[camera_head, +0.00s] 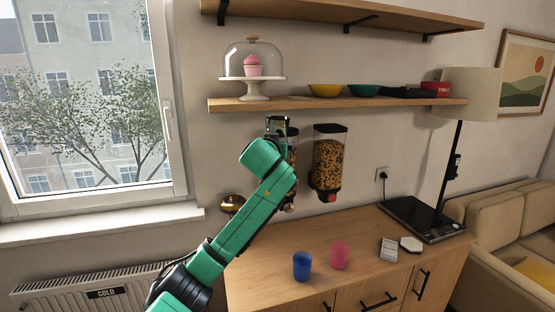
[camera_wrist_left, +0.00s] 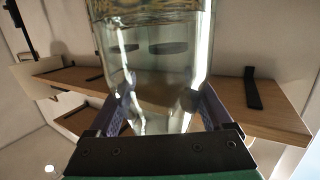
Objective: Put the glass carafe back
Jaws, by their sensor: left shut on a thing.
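The clear glass carafe (camera_wrist_left: 150,70) fills the middle of the left wrist view, between the two fingers of my left gripper (camera_wrist_left: 158,96). The fingers are shut on its sides. Its upper part runs out of the frame. In the head view my left arm reaches up in front of the wall, and part of the carafe (camera_head: 277,124) shows just past the wrist, below the lower shelf. My arm hides most of the gripper there. My right gripper is in neither view.
The lower shelf (camera_head: 300,103) holds a domed cake stand (camera_head: 253,70), a yellow bowl (camera_head: 325,90) and a green bowl (camera_head: 363,90). A cereal dispenser (camera_head: 328,158) hangs beside my arm. A blue cup (camera_head: 302,266) and pink cup (camera_head: 340,255) stand on the wooden cabinet (camera_head: 275,262).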

